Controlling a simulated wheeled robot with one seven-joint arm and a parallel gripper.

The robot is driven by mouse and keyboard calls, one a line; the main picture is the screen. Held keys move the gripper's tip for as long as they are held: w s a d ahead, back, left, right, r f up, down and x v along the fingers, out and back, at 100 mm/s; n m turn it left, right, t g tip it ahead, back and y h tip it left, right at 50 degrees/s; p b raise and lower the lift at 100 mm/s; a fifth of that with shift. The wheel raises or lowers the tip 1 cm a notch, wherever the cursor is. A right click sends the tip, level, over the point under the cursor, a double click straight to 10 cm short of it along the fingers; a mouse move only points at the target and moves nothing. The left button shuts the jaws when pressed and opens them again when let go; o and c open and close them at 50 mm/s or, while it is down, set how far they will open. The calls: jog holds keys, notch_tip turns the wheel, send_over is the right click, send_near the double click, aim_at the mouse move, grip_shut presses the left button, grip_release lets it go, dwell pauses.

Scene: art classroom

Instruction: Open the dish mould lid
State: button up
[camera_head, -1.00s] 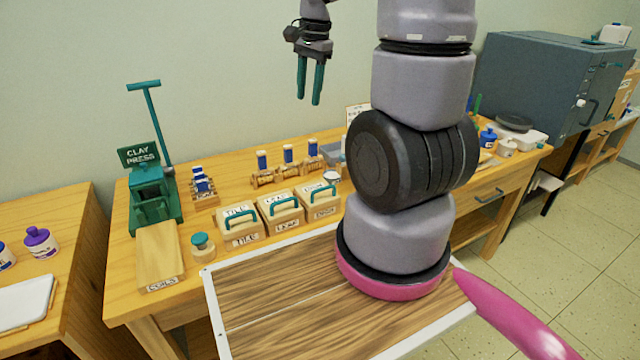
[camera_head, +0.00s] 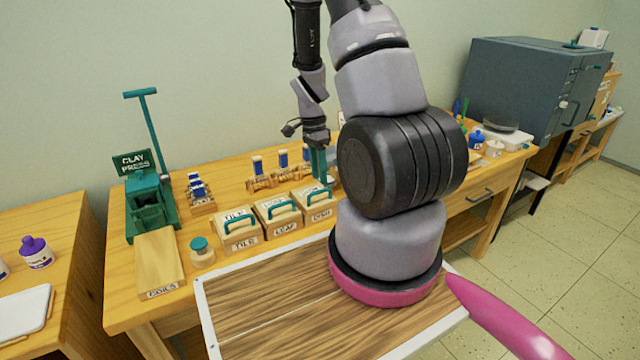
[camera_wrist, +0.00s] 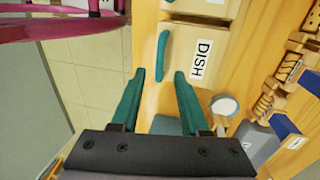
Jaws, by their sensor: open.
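The dish mould (camera_head: 320,210) is a wooden box at the right end of a row of three, with a teal bar handle (camera_head: 319,193) on its lid. The lid looks closed. In the wrist view the DISH label (camera_wrist: 201,60) shows on it, and the teal handle (camera_wrist: 162,56) stands just beyond my fingertips. My gripper (camera_head: 320,170) has teal fingers and is just behind and above the dish mould. In the wrist view my gripper (camera_wrist: 160,76) is open, with nothing between the fingers.
The leaf mould (camera_head: 279,222) and tile mould (camera_head: 238,235) stand to the left. A small teal-lidded jar (camera_head: 202,252) and the green clay press (camera_head: 150,205) are further left. Stamps and rollers (camera_head: 258,180) lie behind. A white-lidded jar (camera_wrist: 223,105) is close to my right finger.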

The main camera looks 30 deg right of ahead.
aim_at(320, 200)
jog(key=shift+s+f, duration=0.2)
jog(key=shift+f, duration=0.7)
jog(key=shift+s+f, duration=0.15)
jog(key=shift+f, duration=0.7)
grip_shut()
